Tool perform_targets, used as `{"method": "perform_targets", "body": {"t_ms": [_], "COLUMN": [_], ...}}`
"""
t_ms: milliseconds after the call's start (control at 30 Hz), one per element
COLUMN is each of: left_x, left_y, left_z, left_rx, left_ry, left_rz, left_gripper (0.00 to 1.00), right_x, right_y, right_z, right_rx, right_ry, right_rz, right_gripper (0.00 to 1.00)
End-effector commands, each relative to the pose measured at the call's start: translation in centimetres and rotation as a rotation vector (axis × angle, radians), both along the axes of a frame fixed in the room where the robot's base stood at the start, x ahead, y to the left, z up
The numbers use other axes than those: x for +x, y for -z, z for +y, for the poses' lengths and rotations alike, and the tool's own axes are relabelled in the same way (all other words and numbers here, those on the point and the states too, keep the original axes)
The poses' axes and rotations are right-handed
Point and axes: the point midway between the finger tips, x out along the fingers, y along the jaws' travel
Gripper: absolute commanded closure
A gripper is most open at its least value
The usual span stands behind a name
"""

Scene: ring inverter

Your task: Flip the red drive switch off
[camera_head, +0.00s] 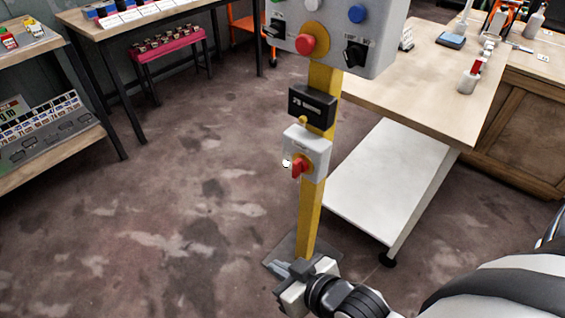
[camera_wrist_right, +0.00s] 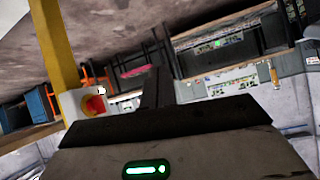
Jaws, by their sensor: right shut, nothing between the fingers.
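The red drive switch (camera_head: 298,168) is a red rotary handle on a yellow disc, on a small light grey box (camera_head: 318,146) fixed to a yellow post (camera_head: 308,222). Its handle looks roughly upright, slightly tilted. The red handle also shows in the right wrist view (camera_wrist_right: 95,105), left of the fingers. My right gripper (camera_head: 277,267) is shut and empty, low in front of the post's foot, below the switch and apart from it. Its dark fingers (camera_wrist_right: 157,90) are together in the right wrist view. My left gripper is not in view.
A grey control box (camera_head: 385,35) higher on the post carries a red mushroom button (camera_head: 306,44), a blue button (camera_head: 356,13) and black knobs. A black label plate (camera_head: 313,107) sits between the boxes. A wooden bench (camera_head: 425,75) stands right. Floor left of the post is clear.

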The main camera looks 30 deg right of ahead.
Motion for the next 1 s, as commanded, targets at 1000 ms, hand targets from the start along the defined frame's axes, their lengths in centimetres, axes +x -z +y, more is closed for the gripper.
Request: {"method": "perform_targets", "body": {"t_ms": [1000], "left_x": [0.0], "left_y": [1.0], "left_z": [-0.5], "left_rx": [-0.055], "left_ry": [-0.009], "left_rz": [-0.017], "left_gripper": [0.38], "right_x": [4.9], "right_y": [-2.0], "right_z": [-22.2], "right_rx": [-1.405], "right_ry": [-0.557], "right_rz": [-0.976], "right_gripper": [1.0]}}
